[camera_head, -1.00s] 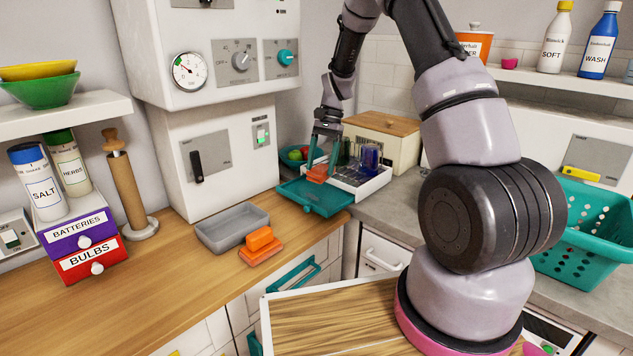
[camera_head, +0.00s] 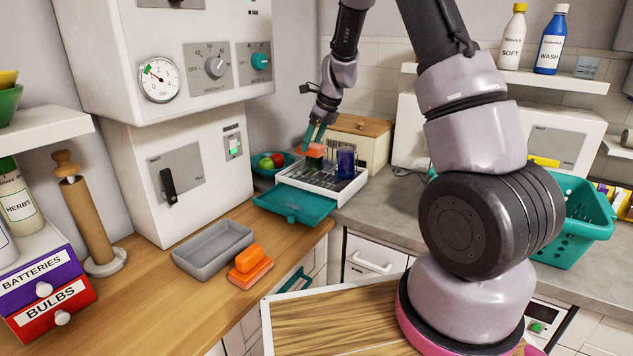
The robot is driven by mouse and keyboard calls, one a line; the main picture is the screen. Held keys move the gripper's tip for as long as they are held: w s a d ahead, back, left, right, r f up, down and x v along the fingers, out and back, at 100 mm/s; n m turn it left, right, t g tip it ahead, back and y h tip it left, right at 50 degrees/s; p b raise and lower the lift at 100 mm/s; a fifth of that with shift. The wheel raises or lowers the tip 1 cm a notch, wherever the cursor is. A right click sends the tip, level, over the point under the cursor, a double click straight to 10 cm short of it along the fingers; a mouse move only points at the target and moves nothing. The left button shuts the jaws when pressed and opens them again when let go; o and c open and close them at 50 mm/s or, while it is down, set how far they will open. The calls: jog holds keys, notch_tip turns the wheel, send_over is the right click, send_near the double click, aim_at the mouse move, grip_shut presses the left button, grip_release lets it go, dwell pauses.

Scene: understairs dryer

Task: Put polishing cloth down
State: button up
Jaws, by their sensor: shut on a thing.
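My gripper (camera_head: 315,138) has teal fingers and is shut on a small orange folded piece (camera_head: 314,151), which looks like the polishing cloth. It holds the cloth over the back left part of a white compartmented tray (camera_head: 345,198). I cannot tell whether the cloth touches the tray. A teal flat tray (camera_head: 292,204) lies against the front left of the white tray. A blue glass (camera_head: 345,164) stands in the white tray, just right of the cloth.
A bowl with fruit (camera_head: 268,163) is left of the tray, and a wood-topped bin (camera_head: 368,148) stands behind it. A teal basket (camera_head: 575,228) is at right.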

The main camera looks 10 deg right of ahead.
notch_tip(320, 180, down, 6)
jog(key=shift+d+r, duration=0.15)
jog(key=shift+r, duration=0.05)
jog(key=shift+f, duration=2.15)
jog(key=shift+f, duration=0.15)
jog(key=o, duration=1.2)
